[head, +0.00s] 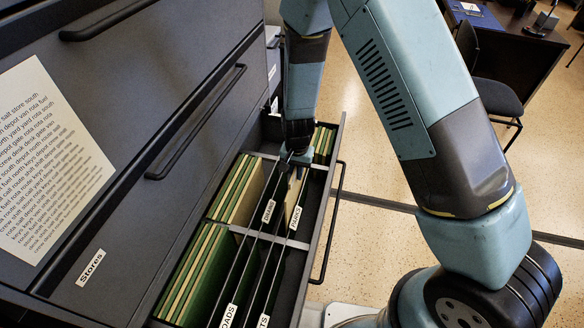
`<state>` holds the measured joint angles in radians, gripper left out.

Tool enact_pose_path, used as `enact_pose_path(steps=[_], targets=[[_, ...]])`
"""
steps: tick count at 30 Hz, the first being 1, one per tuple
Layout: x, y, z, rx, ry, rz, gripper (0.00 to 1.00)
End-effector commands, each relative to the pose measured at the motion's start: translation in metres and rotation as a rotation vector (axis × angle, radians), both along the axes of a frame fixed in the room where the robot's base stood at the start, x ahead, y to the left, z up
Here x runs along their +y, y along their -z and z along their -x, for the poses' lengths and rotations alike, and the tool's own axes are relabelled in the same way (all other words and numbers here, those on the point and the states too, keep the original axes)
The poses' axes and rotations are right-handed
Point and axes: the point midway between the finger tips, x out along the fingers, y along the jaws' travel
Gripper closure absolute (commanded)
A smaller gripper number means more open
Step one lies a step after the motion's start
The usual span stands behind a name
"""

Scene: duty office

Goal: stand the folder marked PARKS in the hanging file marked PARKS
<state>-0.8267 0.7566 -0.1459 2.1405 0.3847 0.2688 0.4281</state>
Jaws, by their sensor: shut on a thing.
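My gripper (296,160) is over the open file drawer and points down. It is shut on a cream folder (292,193), which shows as a narrow strip below the fingers. The folder's lower part is hidden between dark hanging files, and no marking on it can be read. A hanging file's label (295,217) stands just in front of the folder; it may read PARKS, but it is too small to be sure. Another small label (268,211) sits to its left. I cannot tell whether the folder touches the drawer bottom.
The open drawer (320,232) also holds green and cream folders (198,270) on the left and more at the far end. Nearer labels read ROADS (228,316) and partly TS (263,321). The cabinet front (130,90) rises at left. A chair (496,95) and desk stand beyond clear floor.

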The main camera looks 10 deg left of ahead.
Motion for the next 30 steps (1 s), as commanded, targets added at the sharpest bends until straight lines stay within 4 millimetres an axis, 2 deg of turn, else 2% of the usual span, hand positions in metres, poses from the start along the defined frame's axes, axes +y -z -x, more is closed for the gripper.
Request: enact_pose_path(steps=[30], targets=[[0.001, 0.057, 0.000, 0.000, -0.001, 0.000, 1.00]])
